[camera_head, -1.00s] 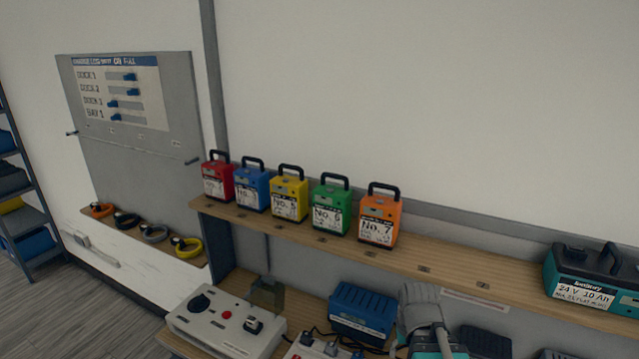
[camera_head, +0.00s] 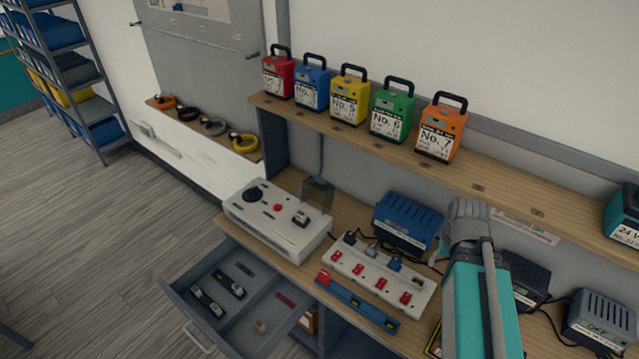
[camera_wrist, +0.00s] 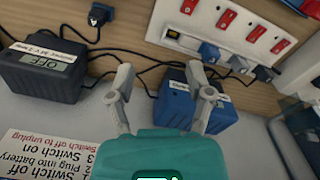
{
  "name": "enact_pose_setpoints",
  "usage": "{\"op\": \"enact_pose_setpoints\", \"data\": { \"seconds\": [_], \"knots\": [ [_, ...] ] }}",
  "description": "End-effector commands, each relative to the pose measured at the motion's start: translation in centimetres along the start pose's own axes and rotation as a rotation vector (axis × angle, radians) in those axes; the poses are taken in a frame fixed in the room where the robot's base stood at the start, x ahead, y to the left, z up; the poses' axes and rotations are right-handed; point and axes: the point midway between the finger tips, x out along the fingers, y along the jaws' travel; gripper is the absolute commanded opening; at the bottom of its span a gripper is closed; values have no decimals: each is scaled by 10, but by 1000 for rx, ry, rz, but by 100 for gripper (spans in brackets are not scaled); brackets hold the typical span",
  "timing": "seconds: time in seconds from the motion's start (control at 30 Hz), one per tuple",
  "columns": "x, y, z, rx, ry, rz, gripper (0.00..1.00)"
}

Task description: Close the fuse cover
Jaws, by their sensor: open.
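In the head view a pale control box (camera_head: 278,222) sits on the bench, with a black knob, a red button and a small black-and-white part on top. A clear, smoky cover (camera_head: 317,193) stands raised at its back right edge; I take this for the fuse cover, and it looks open. My gripper (camera_wrist: 160,85) is open and empty in the wrist view, above the bench between two chargers. In the head view my arm is right of the box, and the gripper cannot be made out.
A power strip (camera_head: 382,273) with red switches and a blue charger (camera_head: 407,221) stand right of the box. An open drawer (camera_head: 240,300) juts out below. Several coloured batteries line the shelf (camera_head: 378,147) above. Black cables (camera_wrist: 150,62) cross the bench near my gripper.

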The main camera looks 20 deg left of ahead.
Motion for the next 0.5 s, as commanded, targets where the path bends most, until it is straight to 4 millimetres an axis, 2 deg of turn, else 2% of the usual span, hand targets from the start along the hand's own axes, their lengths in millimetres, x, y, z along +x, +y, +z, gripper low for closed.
{"op": "enact_pose_setpoints", "data": {
  "seconds": [0.03, 0.17, 0.3, 0.33, 0.5],
  "knots": [
    [0, 0, 0, 0, 1, -1, 53],
    [5, -6, -6, 0, 15, -24, 29],
    [18, -26, -21, 2, 58, -95, 3],
    [21, -32, -26, 4, 72, -117, 0],
    [40, -78, -61, 28, 170, -296, 0]
  ]
}}
